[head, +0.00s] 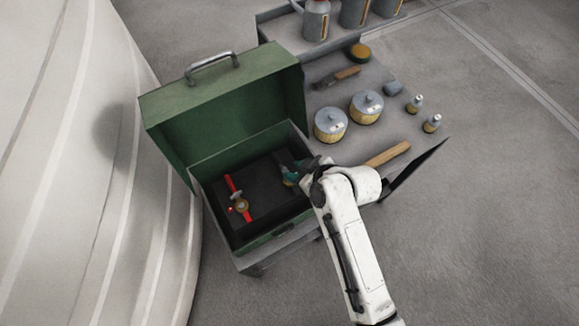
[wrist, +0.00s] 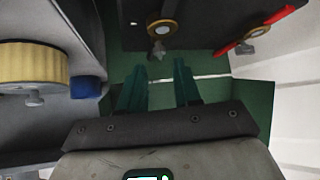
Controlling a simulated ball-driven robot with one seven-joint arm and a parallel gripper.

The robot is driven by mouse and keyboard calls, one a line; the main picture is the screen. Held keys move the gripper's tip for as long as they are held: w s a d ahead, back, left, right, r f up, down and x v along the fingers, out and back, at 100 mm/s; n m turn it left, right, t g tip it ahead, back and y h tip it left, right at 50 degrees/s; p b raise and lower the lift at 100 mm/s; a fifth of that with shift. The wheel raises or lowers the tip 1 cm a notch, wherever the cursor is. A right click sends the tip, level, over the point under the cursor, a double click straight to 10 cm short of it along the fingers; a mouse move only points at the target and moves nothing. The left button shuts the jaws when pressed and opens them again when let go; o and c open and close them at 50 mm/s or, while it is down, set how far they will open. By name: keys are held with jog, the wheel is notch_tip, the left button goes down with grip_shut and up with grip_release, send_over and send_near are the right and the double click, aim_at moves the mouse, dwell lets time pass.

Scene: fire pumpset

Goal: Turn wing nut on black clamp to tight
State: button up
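In the wrist view, a brass-coloured round piece (wrist: 163,28) with a small grey wing nut (wrist: 157,50) sits on a dark surface at top centre. The black clamp's body is hard to tell from the dark lining. My gripper (wrist: 160,72) has two teal fingers spread apart, with nothing between them. The wing nut shows just beyond the fingertips, roughly in line with the gap; whether they touch it I cannot tell. In the head view my gripper (head: 292,174) is over the right part of the toolbox's dark inside and hides the black clamp.
The open green toolbox (head: 222,105) has its lid raised at the back. A red clamp (head: 231,185) with its own wing nut lies left of my gripper. Lidded tins (head: 330,125), a wooden handle (head: 388,154), hammer (head: 338,77) and small bottles (head: 414,104) stand on the grey table right.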

aim_at(286, 169)
jog(key=shift+x, duration=1.85)
grip_shut()
